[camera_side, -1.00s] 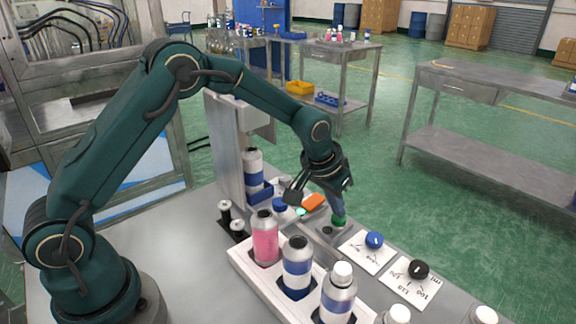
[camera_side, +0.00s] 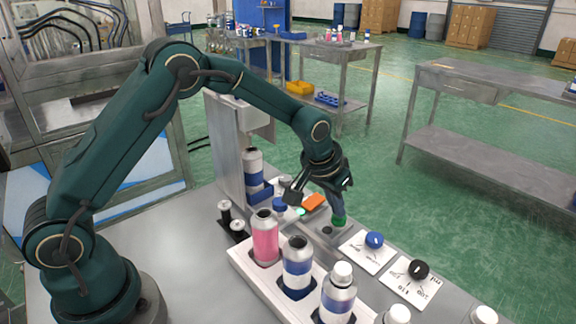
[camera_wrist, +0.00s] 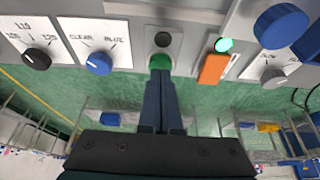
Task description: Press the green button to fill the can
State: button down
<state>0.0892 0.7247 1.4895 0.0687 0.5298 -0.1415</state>
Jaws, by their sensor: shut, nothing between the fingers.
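The green button (camera_side: 339,222) sits on the grey control panel at the front of the machine. In the wrist view the green button (camera_wrist: 159,65) is just beyond my fingertips. My gripper (camera_side: 338,212) is shut and empty, pointing down with its tips at the button. The tips hide part of it, and I cannot tell if the button is pushed in. In the wrist view my gripper (camera_wrist: 160,78) shows as two dark fingers side by side. A can with a blue band (camera_side: 253,172) stands upright under the machine head at the back left.
A white rack (camera_side: 262,280) in front holds several cans. A blue knob (camera_side: 374,240) and a black knob (camera_side: 418,269) sit on white plates right of the button. An orange switch (camera_side: 314,202) and a lit green lamp (camera_wrist: 224,45) are beside the button.

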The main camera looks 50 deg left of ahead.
jog(key=shift+f, duration=0.55)
dwell(0.6)
jog(key=shift+r, duration=0.15)
notch_tip(320, 180, up, 10)
jog(key=shift+r, duration=0.15)
dwell(1.2)
notch_tip(320, 180, up, 7)
jog(key=t, duration=0.2)
send_over(335, 219)
jog(key=s, duration=0.2)
jog(key=s+a+r, duration=0.2)
jog(key=s+r, duration=0.2)
jog(key=s, duration=0.5)
jog(key=s+f, duration=0.4)
jog(key=s, duration=0.3)
jog(key=s+f+g, duration=0.1)
jog(key=s+f, duration=0.3)
jog(key=s, duration=0.3)
jog(key=shift+s+a, duration=0.3)
jog(key=shift+a, duration=0.15)
